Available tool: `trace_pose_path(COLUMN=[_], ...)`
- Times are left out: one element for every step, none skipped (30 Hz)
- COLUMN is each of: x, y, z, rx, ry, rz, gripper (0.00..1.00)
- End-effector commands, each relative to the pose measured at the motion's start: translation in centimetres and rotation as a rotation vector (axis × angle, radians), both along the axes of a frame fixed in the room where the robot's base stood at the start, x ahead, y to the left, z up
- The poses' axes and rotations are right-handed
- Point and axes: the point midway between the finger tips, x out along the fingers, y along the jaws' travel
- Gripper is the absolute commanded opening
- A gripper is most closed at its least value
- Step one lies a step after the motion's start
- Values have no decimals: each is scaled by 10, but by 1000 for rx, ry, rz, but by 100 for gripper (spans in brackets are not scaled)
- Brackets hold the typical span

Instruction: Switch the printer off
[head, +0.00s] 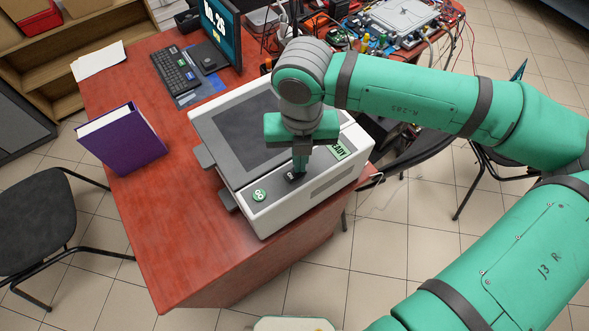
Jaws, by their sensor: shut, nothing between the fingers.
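The printer (237,128) is a white and grey box on the reddish wooden desk. Its front panel carries a round green button (259,195) at the left, a small black switch (288,178) in the middle, and a green label (338,152) that reads "READY", partly covered by my gripper. My gripper (299,171) points down over the panel, shut and empty. Its fingertips are at the black switch and hide part of it. I cannot tell whether they touch it or which way the switch is set.
A purple binder (125,140) stands on the desk left of the printer. A keyboard (175,69) and a monitor (220,30) are behind. Electronics and cables crowd the back right. A dark chair (40,220) is at the left. The desk's front left is clear.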

Motion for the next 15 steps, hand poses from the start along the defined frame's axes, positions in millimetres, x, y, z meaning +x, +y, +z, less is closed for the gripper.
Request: trace_pose_path(x=[0, 0, 0, 0, 0, 0, 0, 0, 0, 0, 0, 0, 0, 0, 1], y=[0, 0, 0, 0, 0, 0, 0, 0, 0, 0, 0, 0, 0, 0, 0], z=[-1, -1, -2, -2, -2, -3, -3, -4, -4, -3, -3, -2, 0, 2, 4], rx=[0, 0, 0, 0, 1, 1, 1, 1, 1, 0, 0, 0, 0, -1, -1], ry=[0, 0, 0, 0, 0, 0, 0, 0, 0, 0, 0, 0, -1, -1, -1], rz=[0, 0, 0, 0, 0, 0, 0, 0, 0, 0, 0, 0, 0, -1, -1], gripper=[0, 0, 0, 0, 0, 0, 0, 0, 0, 0, 0, 0, 0, 0, 0])
